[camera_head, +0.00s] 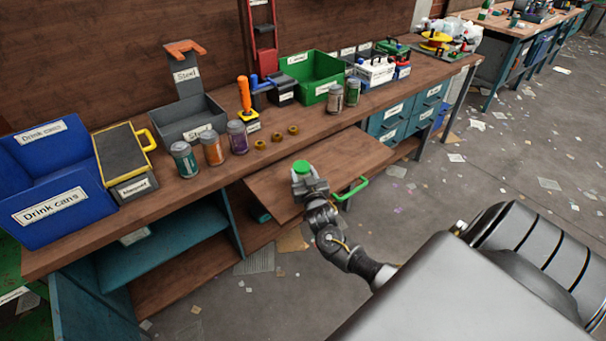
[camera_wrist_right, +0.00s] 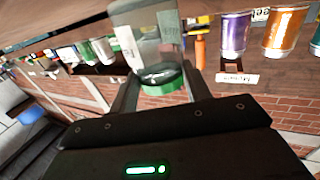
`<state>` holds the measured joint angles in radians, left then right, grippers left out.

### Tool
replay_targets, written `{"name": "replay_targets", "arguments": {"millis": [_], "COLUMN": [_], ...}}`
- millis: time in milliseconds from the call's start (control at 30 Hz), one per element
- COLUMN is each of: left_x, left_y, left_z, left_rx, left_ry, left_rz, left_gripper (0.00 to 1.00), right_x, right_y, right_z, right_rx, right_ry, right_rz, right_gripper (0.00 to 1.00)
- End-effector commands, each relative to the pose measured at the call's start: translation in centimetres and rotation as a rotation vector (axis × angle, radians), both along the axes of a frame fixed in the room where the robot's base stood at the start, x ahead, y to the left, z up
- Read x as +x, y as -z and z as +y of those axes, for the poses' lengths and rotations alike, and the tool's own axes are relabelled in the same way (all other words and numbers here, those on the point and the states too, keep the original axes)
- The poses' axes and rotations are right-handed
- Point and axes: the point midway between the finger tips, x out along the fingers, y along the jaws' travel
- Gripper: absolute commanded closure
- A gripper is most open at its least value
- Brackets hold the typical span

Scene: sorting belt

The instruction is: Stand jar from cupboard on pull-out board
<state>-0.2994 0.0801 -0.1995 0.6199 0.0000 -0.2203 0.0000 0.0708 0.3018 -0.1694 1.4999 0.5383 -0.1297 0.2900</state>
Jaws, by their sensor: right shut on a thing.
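My right gripper (camera_head: 311,186) is shut on a jar with a green lid (camera_head: 302,167), over the right part of the pull-out board (camera_head: 272,188). In the right wrist view, which is upside down, the clear glass jar (camera_wrist_right: 148,38) with pale labels sits between the fingers (camera_wrist_right: 160,88); its green lid is at the fingers. The jar looks upright. Its base is hidden in the head view, so I cannot tell whether it touches the board. The board is out from under the bench top, with a green handle (camera_head: 353,189). The open cupboard (camera_head: 165,250) is at lower left. My left gripper is not in view.
Several cans (camera_head: 212,148) and brass nuts (camera_head: 277,138) stand along the bench (camera_head: 120,215). Blue drink-can bins (camera_head: 50,208), a grey steel bin (camera_head: 190,125) and a green crate (camera_head: 310,72) are behind. Teal drawers (camera_head: 392,120) flank the board on the right.

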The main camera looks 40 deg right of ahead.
Motion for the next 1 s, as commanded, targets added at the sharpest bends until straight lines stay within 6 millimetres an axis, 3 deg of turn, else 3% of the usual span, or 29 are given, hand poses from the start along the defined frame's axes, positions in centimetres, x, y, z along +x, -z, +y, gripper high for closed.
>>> {"name": "replay_targets", "arguments": {"millis": [433, 467, 600, 1000], "left_x": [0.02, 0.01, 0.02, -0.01], "left_y": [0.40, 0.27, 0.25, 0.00], "left_z": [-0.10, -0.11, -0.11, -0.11], "left_rx": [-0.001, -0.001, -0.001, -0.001], "left_ry": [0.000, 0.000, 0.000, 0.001], "left_rz": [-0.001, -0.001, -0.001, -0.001], "left_gripper": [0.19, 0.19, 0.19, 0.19], "right_x": [-0.01, -0.02, -0.02, -0.51], "right_y": [0.70, 0.59, 0.56, 0.23], "right_z": [0.03, 0.02, 0.02, 0.26], "right_rx": [0.000, 0.000, 0.000, 0.000], "right_ry": [0.000, 0.000, 0.000, -0.001], "right_rz": [-0.002, -0.001, -0.001, 0.001], "right_gripper": [0.78, 0.48, 0.30, 0.30]}}
